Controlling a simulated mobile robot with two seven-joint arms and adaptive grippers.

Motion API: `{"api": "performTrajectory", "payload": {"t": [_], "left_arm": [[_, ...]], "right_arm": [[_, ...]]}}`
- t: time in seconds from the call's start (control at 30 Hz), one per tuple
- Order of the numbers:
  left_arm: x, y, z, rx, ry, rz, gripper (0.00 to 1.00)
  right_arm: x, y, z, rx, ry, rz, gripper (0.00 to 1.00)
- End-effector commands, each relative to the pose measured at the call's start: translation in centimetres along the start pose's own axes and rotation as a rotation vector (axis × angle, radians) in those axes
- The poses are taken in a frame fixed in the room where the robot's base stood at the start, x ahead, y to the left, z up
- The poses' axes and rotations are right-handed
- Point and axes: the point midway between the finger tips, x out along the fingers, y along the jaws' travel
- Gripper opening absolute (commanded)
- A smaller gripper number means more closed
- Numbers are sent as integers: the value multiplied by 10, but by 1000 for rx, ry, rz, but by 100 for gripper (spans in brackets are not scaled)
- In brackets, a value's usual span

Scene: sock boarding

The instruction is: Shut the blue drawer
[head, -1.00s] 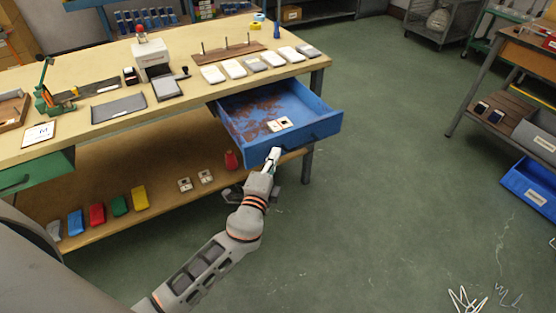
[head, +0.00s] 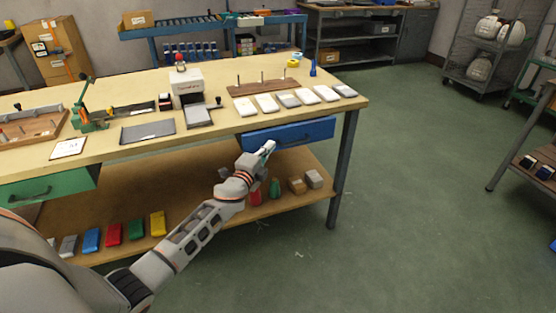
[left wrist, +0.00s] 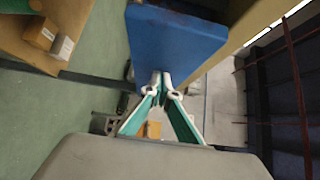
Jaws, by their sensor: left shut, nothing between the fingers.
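The blue drawer (head: 290,134) sits under the right part of the workbench top in the head view. Its front is close to the bench edge, and its inside is hidden. My left gripper (head: 268,148) is shut and empty at the lower left part of the drawer front. In the left wrist view the blue drawer front (left wrist: 170,48) fills the upper middle, and the shut fingertips of my left gripper (left wrist: 161,80) are at its lower edge. I cannot tell whether they touch it. My right gripper is not in view.
The wooden workbench (head: 100,152) carries folded pale packs, a small press and trays. A green drawer (head: 45,188) is at the left. The lower shelf (head: 190,215) holds coloured packs and small boxes. Green floor (head: 420,200) is free to the right.

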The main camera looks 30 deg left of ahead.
Motion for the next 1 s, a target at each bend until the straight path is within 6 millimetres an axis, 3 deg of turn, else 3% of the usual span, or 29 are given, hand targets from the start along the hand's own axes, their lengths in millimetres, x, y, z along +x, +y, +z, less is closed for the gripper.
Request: {"api": "performTrajectory", "payload": {"t": [0.3, 1.0], "left_arm": [[20, 1, 20, 1, -1, 2, 0], [22, -5, 26, 4, -8, -6, 0]], "right_arm": [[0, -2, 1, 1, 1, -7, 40], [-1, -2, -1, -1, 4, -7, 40]]}}
